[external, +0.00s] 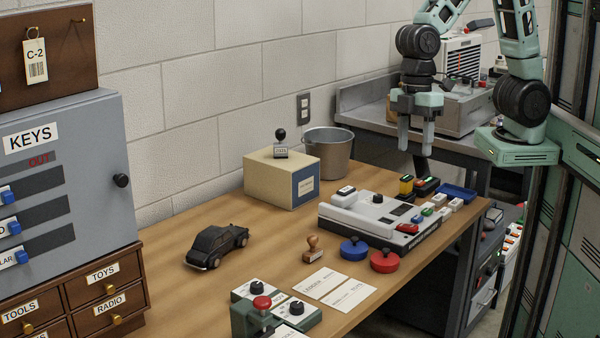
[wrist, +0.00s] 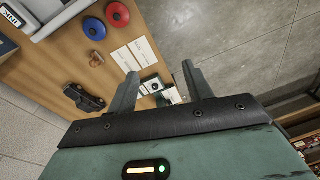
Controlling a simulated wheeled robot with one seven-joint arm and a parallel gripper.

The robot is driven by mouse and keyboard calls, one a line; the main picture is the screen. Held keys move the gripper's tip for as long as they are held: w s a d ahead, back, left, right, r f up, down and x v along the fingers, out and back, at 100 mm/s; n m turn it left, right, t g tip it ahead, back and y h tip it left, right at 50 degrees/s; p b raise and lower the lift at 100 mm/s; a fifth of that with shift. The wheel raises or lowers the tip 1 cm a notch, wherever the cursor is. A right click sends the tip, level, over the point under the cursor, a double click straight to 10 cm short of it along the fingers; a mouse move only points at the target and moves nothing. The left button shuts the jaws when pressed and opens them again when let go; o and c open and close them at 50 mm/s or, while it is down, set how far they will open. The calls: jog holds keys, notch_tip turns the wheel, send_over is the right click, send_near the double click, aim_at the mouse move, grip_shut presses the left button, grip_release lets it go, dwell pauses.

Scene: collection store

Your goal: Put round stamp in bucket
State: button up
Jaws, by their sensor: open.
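A grey metal bucket (external: 328,152) stands at the back of the wooden desk, against the wall. A small wooden-handled stamp (external: 313,252) stands mid-desk; it also shows in the wrist view (wrist: 96,59). A black-knobbed stamp (external: 281,146) stands on a cream box. I cannot tell for sure which is the round stamp. A round blue piece (external: 354,248) and a round red piece (external: 384,261), both with dark knobs, sit near the front edge. My gripper (external: 415,150) is open and empty, high at the right, apart from them all. Its fingers (wrist: 160,72) show in the wrist view.
The cream box (external: 270,175) stands beside the bucket. A grey device (external: 378,222) with colored blocks behind it fills the desk's right side. A black toy car (external: 215,247), paper cards (external: 335,288) and a control box (external: 270,312) lie nearer. A grey key cabinet (external: 110,190) stands left.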

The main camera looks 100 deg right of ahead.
jog(key=s+a+n+h, duration=0.1)
jog(key=s+a, duration=0.1)
jog(key=s, duration=1.4)
jog(key=shift+s+a+f, duration=0.15)
jog(key=shift+a+f, duration=0.25)
jog(key=shift+f, duration=0.05)
